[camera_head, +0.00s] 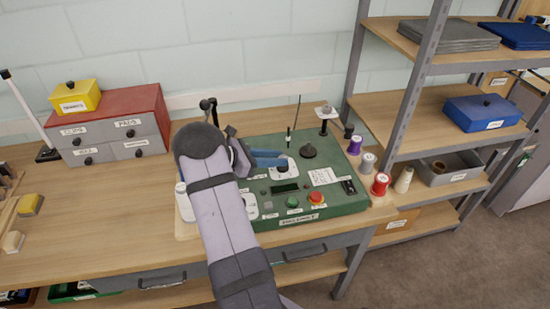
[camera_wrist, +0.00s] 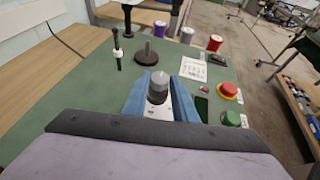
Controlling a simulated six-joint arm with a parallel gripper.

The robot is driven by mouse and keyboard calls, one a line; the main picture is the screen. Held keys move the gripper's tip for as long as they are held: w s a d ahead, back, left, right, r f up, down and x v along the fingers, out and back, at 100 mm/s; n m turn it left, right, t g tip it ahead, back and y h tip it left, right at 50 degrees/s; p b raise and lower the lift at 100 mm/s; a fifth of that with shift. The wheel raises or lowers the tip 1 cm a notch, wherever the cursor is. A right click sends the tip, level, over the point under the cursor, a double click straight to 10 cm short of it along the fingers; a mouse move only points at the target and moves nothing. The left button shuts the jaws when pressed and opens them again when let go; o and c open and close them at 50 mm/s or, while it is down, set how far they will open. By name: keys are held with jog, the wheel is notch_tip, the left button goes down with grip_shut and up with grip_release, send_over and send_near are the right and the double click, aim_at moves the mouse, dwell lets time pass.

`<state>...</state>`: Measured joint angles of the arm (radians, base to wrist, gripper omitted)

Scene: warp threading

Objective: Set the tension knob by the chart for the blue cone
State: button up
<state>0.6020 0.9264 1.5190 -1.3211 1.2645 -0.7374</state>
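A grey tension knob (camera_wrist: 158,86) on a white plate stands between the blue fingers of my gripper (camera_wrist: 160,97) in the wrist view. The fingers are apart, one on each side; whether either touches the knob is unclear. In the head view, my gripper (camera_head: 270,159) is over the back left of the green machine (camera_head: 338,205), close to the knob. A white chart card (camera_head: 322,176) lies on the machine; it also shows in the wrist view (camera_wrist: 193,70). Its writing is too small to read. I cannot make out a blue cone on the bench.
Purple (camera_head: 355,145), pale grey (camera_head: 367,163) and red (camera_head: 381,185) cones stand along the machine's right side. A green button (camera_head: 292,202) and red button (camera_head: 316,198) are near its front. A dark disc-based post (camera_head: 308,150) and upright rods stand behind. A drawer box (camera_head: 115,130) is left.

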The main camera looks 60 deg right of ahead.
jog(key=shift+w+d+m+g+y+b, duration=0.15)
jog(key=shift+m+g+y+b, duration=0.25)
jog(key=shift+m+g+b, duration=0.25)
jog(key=o, duration=1)
jog(key=shift+o, duration=0.2)
jog(key=b+v, duration=0.2)
jog(key=v, duration=0.4)
jog(key=shift+w+a+r+b, duration=0.35)
jog(key=shift+w+a, duration=0.1)
jog(key=shift+a, duration=0.05)
